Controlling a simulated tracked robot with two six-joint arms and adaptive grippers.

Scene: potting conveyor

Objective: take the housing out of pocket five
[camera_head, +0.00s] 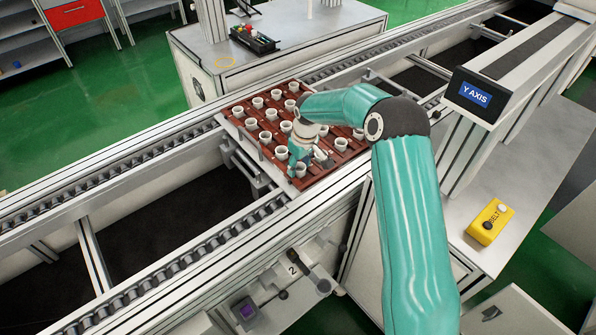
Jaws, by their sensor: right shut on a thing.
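The housings are small pale cups, such as this one (264,136), standing in rows in a red-brown pocketed tray (345,160). The tray lies on the conveyor in the middle of the head view. My right gripper (308,161) is over the front part of the tray, pointing down, shut on a housing (300,170) at its near edge. The fingers and wrist hide part of that housing and several pockets behind it. Pocket numbers cannot be read, and I cannot tell whether the held housing is clear of its pocket. My left gripper is not in view.
Conveyor rails (150,165) run on both sides of the tray. A yellow belt button box (490,222) and a Y AXIS housing (485,95) stand at the right.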

